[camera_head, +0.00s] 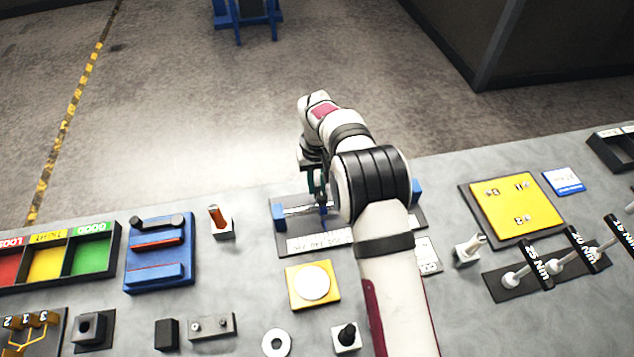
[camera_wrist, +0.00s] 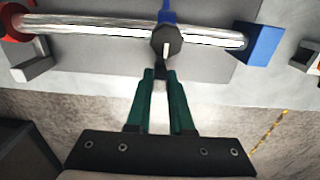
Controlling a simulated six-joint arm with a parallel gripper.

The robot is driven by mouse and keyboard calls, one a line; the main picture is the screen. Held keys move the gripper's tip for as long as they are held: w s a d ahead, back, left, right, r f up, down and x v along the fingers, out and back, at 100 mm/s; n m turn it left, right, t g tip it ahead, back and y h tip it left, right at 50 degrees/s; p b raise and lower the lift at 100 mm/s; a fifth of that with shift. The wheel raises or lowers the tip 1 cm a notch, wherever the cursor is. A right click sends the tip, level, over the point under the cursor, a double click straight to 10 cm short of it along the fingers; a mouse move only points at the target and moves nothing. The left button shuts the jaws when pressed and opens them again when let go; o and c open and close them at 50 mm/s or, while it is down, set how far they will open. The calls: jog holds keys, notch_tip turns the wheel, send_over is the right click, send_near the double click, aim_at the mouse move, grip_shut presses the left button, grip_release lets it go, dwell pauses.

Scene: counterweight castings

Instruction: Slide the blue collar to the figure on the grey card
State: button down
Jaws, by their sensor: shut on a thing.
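The blue collar (camera_wrist: 167,12) sits on a bright horizontal rod (camera_wrist: 95,32) in the wrist view, with a dark knob (camera_wrist: 167,42) in front. My gripper (camera_wrist: 160,72) is shut on a dark part below that knob. In the head view my gripper (camera_head: 318,184) is over the rod (camera_head: 297,210), left of its middle, and the collar is mostly hidden by the fingers. A pale card (camera_head: 428,256) lies right of my arm, partly covered; its figure is unreadable. A printed strip (camera_head: 318,241) lies along the fixture's front.
The rod ends at a blue block (camera_wrist: 260,42) on the right in the wrist view; a red piece (camera_wrist: 14,22) is at its left.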

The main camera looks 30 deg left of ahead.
jog(key=s+a, duration=0.2)
jog(key=shift+s+a, duration=0.3)
jog(key=shift+a, duration=0.05)
jog(key=c, duration=0.8)
grip_release()
notch_tip(320, 180, up, 16)
jog(key=shift+f, duration=0.1)
